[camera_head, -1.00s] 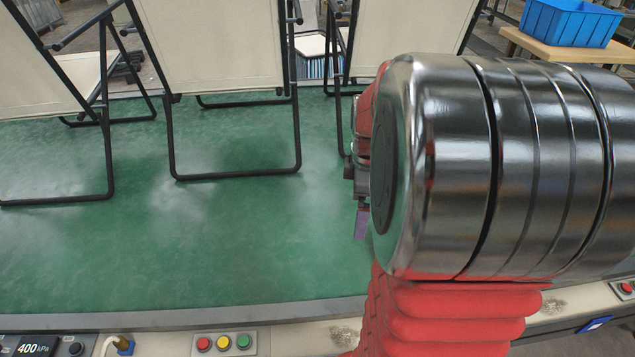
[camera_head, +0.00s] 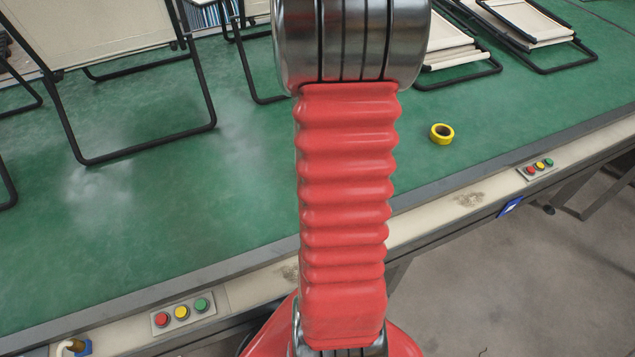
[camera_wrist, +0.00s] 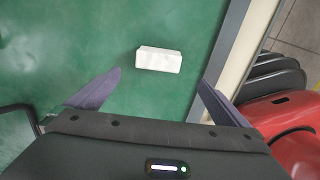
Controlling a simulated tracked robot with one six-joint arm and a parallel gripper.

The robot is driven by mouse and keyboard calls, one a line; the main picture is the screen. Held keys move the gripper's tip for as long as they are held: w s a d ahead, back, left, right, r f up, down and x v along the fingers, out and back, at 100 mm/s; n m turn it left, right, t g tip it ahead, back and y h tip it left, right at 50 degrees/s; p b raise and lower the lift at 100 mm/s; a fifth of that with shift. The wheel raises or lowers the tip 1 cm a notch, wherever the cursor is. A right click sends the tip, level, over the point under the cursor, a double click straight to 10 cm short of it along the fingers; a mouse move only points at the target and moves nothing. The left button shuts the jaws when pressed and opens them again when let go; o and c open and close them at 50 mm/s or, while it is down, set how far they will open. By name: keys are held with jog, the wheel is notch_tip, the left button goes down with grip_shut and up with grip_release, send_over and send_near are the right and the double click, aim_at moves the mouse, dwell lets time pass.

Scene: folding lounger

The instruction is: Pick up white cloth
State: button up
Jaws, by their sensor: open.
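In the wrist view a small white block-like item (camera_wrist: 159,60), which looks like the folded white cloth, lies flat on the green surface (camera_wrist: 60,50). My gripper (camera_wrist: 155,88) is open and empty, with its two purple-grey fingers set wide apart. The white item shows beyond the fingertips, roughly between them and a little nearer the left one. The height of the fingers above it is hard to judge. In the head view neither the cloth nor my gripper shows; my red arm and its metal joint fill the middle.
In the head view, cream loungers with black frames stand at the left (camera_head: 110,20), and folded ones lie at the back right (camera_head: 520,20). A yellow tape roll (camera_head: 441,133) lies on the green surface (camera_head: 480,110). A button box (camera_head: 183,312) sits on the front edge.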

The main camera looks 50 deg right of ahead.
notch_tip(320, 180, down, 7)
jog(key=shift+f, duration=0.1)
dwell(0.5)
jog(key=shift+w+d+f, duration=0.15)
jog(key=shift+f, duration=2.45)
jog(key=c, duration=1.1)
jog(key=shift+r, duration=0.1)
notch_tip(320, 180, up, 10)
jog(key=shift+f, duration=0.1)
